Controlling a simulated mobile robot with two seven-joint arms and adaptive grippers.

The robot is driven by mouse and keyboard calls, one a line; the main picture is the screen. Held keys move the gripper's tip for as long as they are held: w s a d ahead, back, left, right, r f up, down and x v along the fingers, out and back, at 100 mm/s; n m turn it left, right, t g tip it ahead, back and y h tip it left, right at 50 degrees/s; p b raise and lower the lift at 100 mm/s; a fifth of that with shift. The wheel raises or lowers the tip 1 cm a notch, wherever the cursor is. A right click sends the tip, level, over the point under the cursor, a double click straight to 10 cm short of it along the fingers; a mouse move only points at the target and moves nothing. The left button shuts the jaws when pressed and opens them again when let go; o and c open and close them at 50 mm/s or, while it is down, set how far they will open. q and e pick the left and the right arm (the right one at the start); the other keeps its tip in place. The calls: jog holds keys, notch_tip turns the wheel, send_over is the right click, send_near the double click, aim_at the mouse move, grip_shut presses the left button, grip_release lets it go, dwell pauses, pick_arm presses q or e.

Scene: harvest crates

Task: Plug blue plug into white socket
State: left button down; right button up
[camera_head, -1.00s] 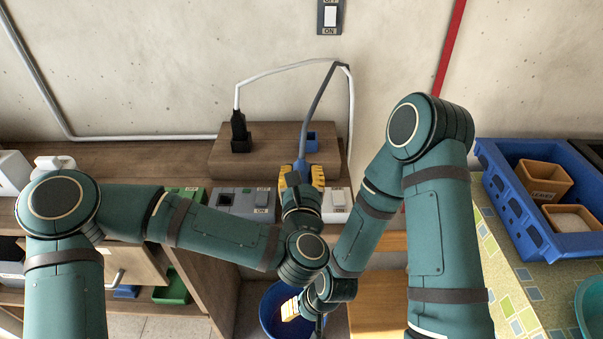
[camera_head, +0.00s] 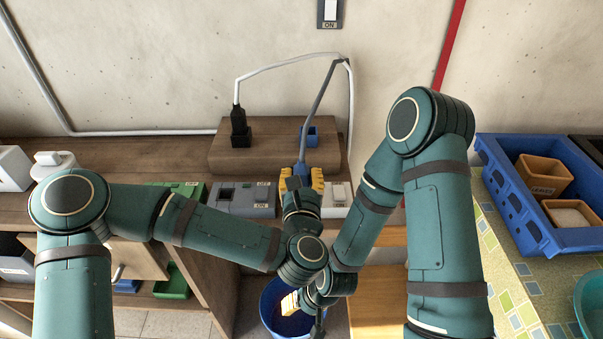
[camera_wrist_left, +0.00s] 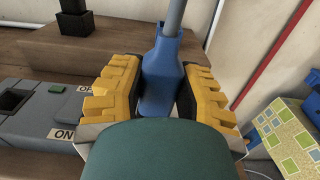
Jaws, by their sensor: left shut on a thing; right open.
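My left gripper (camera_head: 302,179) is shut on the blue plug (camera_head: 301,167), a blue body with a grey cable. In the left wrist view the blue plug (camera_wrist_left: 164,75) sits between the yellow fingers; its lower end is hidden. The white socket (camera_head: 336,197) is on the shelf just right of the gripper, partly covered by it and my arm. Whether the plug touches anything below cannot be seen. My right gripper (camera_head: 291,303) is lower, over the blue bucket, mostly hidden by its own wrist; it is open.
A wooden block (camera_head: 270,155) behind holds a blue socket (camera_head: 310,136) and a black plug (camera_head: 239,125) in a black socket. A grey socket unit (camera_head: 245,210) and a green one (camera_head: 188,190) stand left. A blue bucket (camera_head: 271,318) is below. A blue crate (camera_head: 535,225) is right.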

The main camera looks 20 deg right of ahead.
pick_arm(q)
jog(key=shift+f, duration=0.95)
jog(key=c, duration=0.7)
grip_release()
jog(key=shift+o, duration=0.2)
jog(key=v, duration=0.7)
jog(key=shift+s, duration=0.3)
jog(key=shift+a, duration=0.1)
